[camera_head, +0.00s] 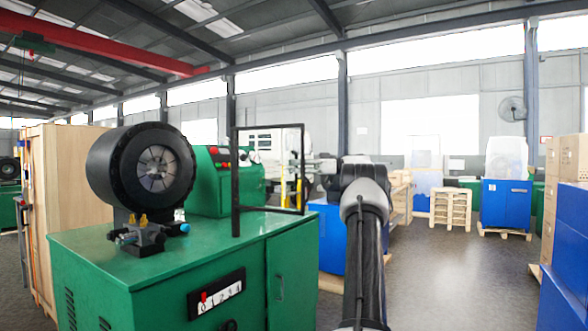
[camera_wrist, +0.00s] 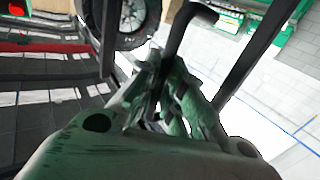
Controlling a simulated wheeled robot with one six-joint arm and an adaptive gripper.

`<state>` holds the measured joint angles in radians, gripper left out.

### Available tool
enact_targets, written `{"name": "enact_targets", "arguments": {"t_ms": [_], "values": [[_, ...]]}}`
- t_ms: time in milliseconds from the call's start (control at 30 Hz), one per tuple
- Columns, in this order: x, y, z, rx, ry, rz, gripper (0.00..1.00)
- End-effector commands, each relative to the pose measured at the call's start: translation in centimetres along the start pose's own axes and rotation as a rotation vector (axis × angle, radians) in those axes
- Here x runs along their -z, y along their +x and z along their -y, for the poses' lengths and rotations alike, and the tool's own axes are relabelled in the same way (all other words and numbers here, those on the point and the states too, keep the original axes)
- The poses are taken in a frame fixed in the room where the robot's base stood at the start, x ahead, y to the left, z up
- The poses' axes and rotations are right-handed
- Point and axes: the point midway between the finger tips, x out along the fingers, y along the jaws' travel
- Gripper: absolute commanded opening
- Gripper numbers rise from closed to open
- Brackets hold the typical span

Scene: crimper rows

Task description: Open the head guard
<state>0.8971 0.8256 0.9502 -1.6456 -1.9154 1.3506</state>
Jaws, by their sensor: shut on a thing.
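The head guard (camera_head: 236,185) is a black rectangular frame standing upright over the green machine's top, right of the round black crimper head (camera_head: 109,165). In the wrist view, dark guard bars (camera_wrist: 258,52) run either side of a bent black handle (camera_wrist: 178,42). My gripper (camera_head: 314,163) is at the guard's right post. In the wrist view my gripper (camera_wrist: 165,100) has its fingers closed around the handle's lower part, which they partly hide. The crimper head also shows at the top of the wrist view (camera_wrist: 133,16).
The green machine cabinet (camera_head: 170,265) fills the lower left, with a number dial on its front. A tall wooden crate (camera_head: 75,180) stands behind it at left. Blue cabinets (camera_head: 505,207) and a pallet stack (camera_head: 450,207) stand at back right. Grey floor is clear at right.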

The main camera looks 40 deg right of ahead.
Motion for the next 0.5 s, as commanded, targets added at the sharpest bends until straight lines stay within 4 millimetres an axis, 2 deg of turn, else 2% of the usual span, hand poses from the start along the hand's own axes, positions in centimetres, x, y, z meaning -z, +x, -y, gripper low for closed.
{"name": "enact_targets", "arguments": {"t_ms": [500], "values": [[0.08,-0.41,-0.87,0.038,0.001,-0.001,0.00]]}}
